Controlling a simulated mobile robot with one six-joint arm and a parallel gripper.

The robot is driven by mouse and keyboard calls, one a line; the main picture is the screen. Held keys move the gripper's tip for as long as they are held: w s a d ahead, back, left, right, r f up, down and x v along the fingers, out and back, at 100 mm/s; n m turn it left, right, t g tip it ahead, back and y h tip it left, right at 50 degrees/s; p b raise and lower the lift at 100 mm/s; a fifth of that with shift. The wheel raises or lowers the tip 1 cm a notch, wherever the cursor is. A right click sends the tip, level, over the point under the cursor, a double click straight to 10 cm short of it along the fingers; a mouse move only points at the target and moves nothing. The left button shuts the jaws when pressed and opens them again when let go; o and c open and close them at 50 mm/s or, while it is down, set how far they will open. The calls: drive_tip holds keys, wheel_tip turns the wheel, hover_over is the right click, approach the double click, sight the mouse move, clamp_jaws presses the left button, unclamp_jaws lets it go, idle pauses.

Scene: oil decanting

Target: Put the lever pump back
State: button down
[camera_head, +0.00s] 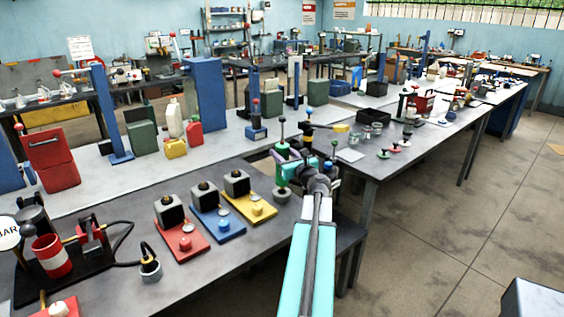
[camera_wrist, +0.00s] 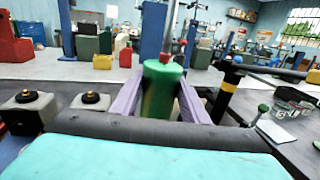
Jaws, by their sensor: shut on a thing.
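My gripper (camera_head: 296,165) is shut on a green cylinder with a red top (camera_wrist: 160,88), which looks like the lever pump. Its two purple fingers clasp the cylinder's sides in the wrist view, and it stands about upright. In the camera_head view the green body (camera_head: 284,173) shows in part at the end of my arm, above the gap between two dark benches. The fingers and wrist hide its lower end, so I cannot tell whether it touches anything.
A black post with a yellow band (camera_head: 308,132) stands close beyond my gripper; it also shows in the wrist view (camera_wrist: 228,95). Red (camera_head: 181,240), blue (camera_head: 218,222) and yellow (camera_head: 250,206) bases with grey blocks stand left. Small jars (camera_head: 368,133) stand right.

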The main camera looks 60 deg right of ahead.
drive_tip(key=shift+w+d, duration=0.2)
drive_tip(key=shift+w+d+f, duration=0.1)
drive_tip(key=shift+f, duration=0.05)
drive_tip(key=shift+f+p, duration=0.3)
drive_tip(key=shift+f, duration=1.3)
drive_tip(key=shift+f+b, duration=0.4)
drive_tip(key=shift+f, duration=0.05)
drive_tip(key=c, duration=1)
unclamp_jaws()
drive_tip(key=shift+c, duration=0.2)
drive_tip(key=shift+r, duration=0.1)
